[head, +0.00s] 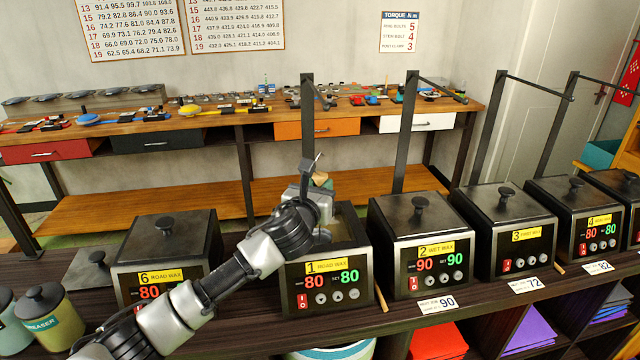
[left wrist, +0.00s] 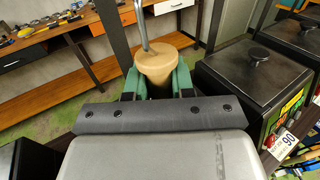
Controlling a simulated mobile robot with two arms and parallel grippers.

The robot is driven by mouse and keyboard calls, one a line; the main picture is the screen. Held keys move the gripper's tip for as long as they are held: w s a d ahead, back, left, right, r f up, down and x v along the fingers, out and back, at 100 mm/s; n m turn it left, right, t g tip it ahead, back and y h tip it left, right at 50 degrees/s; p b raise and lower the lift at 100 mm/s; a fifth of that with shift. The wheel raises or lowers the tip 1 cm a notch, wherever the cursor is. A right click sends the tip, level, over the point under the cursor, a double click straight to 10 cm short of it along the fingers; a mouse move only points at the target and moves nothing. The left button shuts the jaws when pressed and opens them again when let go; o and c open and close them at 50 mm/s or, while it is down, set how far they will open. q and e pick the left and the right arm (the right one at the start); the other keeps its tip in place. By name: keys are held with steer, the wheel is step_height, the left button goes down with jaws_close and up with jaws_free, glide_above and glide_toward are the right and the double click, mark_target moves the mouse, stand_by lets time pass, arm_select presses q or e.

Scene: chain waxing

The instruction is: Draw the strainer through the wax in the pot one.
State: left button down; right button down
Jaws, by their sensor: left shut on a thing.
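Pot one (head: 328,296), labelled "1 ROAD WAX" with 80 and 80 on its panel, stands on the dark bench with its top open. My left gripper (head: 318,184) is above the pot, shut on a tan, round piece of the strainer. In the left wrist view this piece (left wrist: 157,64) sits between the green fingers (left wrist: 156,84), and a thin grey metal rod rises from it. The strainer's mesh end is not visible. My right gripper is not in view.
Lidded pot six (head: 165,238) is left of pot one; lidded pot two (head: 418,225) and several more stand close on the right. A dark lid (head: 90,272) lies at the left. Dark upright posts (head: 308,120) rise behind the pots. A tool workbench (head: 255,112) stands behind.

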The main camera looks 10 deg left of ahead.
arm_select(q)
steer(key=b, duration=0.3)
glide_above(320, 235)
steer(key=shift+w+f, duration=0.2)
steer(key=shift+f, duration=2.35)
steer(key=shift+w+d+r+p, duration=0.1)
steer(key=shift+w+d+p, duration=0.1)
steer(key=shift+d+p, duration=0.2)
steer(key=shift+w+d, duration=0.2)
steer(key=shift+d, duration=0.3)
steer(key=shift+w+d, duration=0.2)
steer(key=shift+d, duration=0.25)
steer(key=shift+a, duration=0.1)
